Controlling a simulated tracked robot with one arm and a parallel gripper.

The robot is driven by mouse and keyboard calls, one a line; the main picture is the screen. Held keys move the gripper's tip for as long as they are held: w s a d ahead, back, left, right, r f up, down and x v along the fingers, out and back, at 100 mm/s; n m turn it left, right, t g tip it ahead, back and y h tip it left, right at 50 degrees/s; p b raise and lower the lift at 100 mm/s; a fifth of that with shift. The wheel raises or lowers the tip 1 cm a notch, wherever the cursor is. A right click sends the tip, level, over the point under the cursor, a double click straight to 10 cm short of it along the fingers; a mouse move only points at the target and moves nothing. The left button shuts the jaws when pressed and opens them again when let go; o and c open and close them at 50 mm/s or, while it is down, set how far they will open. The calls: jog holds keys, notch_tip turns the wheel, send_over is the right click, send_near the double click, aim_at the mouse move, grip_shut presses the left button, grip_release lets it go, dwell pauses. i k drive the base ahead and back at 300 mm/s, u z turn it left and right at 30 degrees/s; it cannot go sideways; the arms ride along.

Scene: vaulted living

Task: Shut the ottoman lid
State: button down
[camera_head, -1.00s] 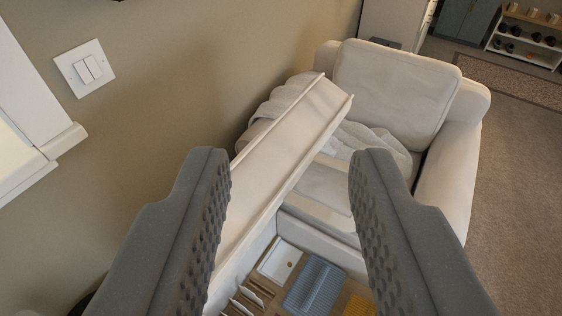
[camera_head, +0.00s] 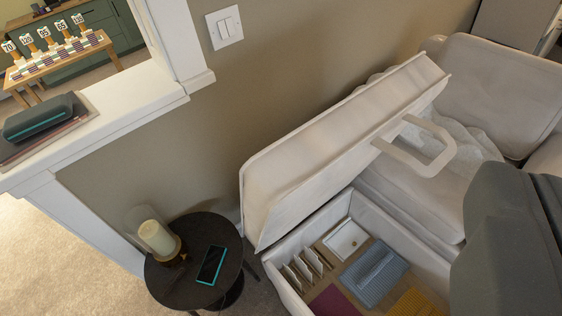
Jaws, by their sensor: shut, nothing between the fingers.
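The ottoman lid (camera_head: 330,130) is a long cream padded panel, raised and tilted open beside the wall. A pale loop handle (camera_head: 438,163) sticks out from its right edge. The ottoman box (camera_head: 395,226) below is open, with its inside showing. My gripper (camera_head: 525,180) is at the right edge of the view, its dark grey fingers close together and shut, with nothing seen held. It is to the right of the lid and handle, apart from them in the picture. Part of the gripper is cut off by the frame and hides the box's right end.
In the box are a white tray (camera_head: 346,239), a blue ribbed item (camera_head: 374,273), upright dividers and yellow and maroon items. A cream sofa (camera_head: 490,85) stands behind. A round dark table (camera_head: 180,285) with a candle (camera_head: 158,239) and phone (camera_head: 211,265) stands left.

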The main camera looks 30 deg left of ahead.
aim_at(286, 181)
jog(key=z, duration=1.7)
jog(key=k, duration=1.2)
jog(key=u, duration=1.6)
jog(key=i, duration=1.65)
